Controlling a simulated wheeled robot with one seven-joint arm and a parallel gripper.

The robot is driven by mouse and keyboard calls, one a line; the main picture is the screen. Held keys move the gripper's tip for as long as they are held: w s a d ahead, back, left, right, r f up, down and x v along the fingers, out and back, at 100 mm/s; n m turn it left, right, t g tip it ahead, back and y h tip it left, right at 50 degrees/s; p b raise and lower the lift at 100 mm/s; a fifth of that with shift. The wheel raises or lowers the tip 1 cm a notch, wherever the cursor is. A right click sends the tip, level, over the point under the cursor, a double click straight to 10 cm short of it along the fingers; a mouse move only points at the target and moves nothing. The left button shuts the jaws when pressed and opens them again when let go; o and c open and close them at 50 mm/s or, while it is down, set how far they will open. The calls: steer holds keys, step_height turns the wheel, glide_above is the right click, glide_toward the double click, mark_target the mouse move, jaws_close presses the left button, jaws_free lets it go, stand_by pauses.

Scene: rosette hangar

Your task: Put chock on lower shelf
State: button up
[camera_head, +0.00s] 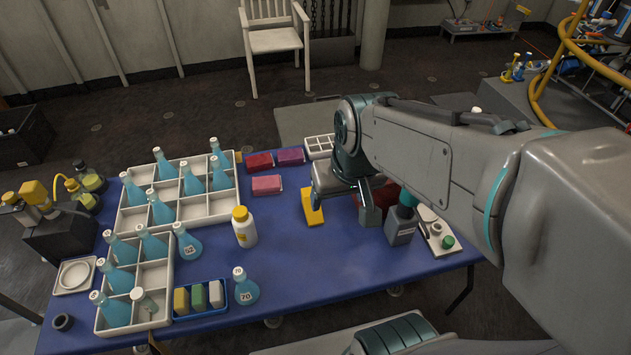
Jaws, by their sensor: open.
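A yellow block (312,207), which may be the chock, stands on the blue-covered table (290,265) near its middle. My arm reaches in from the right. My gripper (345,209) is open just right of the yellow block, with a dark finger pointing down to the table. Nothing shows held in it. The wrist hides part of the area, so I cannot tell whether the gripper touches the block. I cannot make out a lower shelf for certain.
White divided trays (208,205) with blue flasks fill the table's left. A white bottle (243,227), a loose flask (245,287) and a blue tray of small blocks (226,308) stand nearer. A grey bottle (400,228) stands right of the gripper. The table's front middle is clear.

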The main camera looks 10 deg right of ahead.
steer(key=shift+t, duration=0.5)
steer(key=w+f+b, duration=0.3)
steer(key=w+f, duration=0.4)
steer(key=f, duration=0.1)
steer(key=w+f+b, duration=0.4)
steer(key=w+f, duration=0.3)
steer(key=f, duration=0.1)
steer(key=w+f+b, duration=0.3)
steer(key=w+f, duration=0.4)
steer(key=f, duration=0.2)
steer(key=shift+w+d, duration=0.25)
steer(key=shift+w, duration=0.05)
steer(key=shift+w+b+x, duration=0.15)
steer(key=shift+b+x, duration=0.05)
steer(key=shift+x, duration=1.3)
steer(key=shift+w+b+x, duration=0.15)
steer(key=shift+w+x, duration=0.05)
steer(key=shift+x, duration=1.3)
steer(key=shift+r, duration=0.15)
steer(key=c, duration=1.3)
